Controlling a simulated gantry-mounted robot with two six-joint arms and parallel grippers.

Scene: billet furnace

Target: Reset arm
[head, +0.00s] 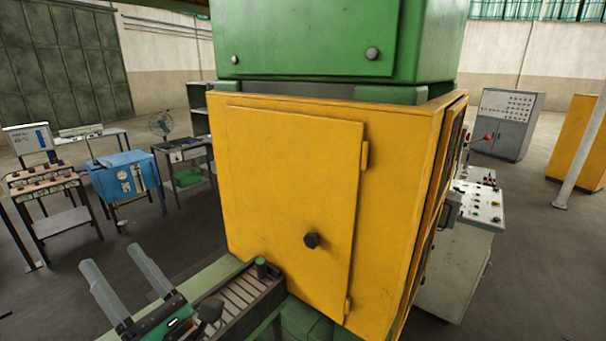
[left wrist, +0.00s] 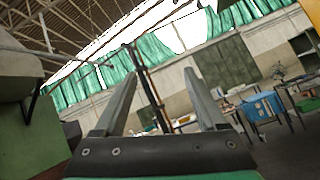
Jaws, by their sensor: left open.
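My left gripper (head: 121,272) is at the lower left of the head view, with its two grey fingers pointing up and spread apart. It is open, with nothing between the fingers. In the left wrist view the same gripper (left wrist: 160,90) shows its two fingers apart against the far wall and windows. It is held up in front of the roller conveyor (head: 243,292), to the left of the yellow furnace cabinet (head: 285,200). It appears apart from the cabinet. My right gripper is not in either view.
The yellow cabinet, with a closed door and black knob (head: 311,240), fills the middle under a green housing (head: 310,40). A control console (head: 460,260) stands to its right. A blue bench unit (head: 124,178) and tables stand at the left. Open floor lies between.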

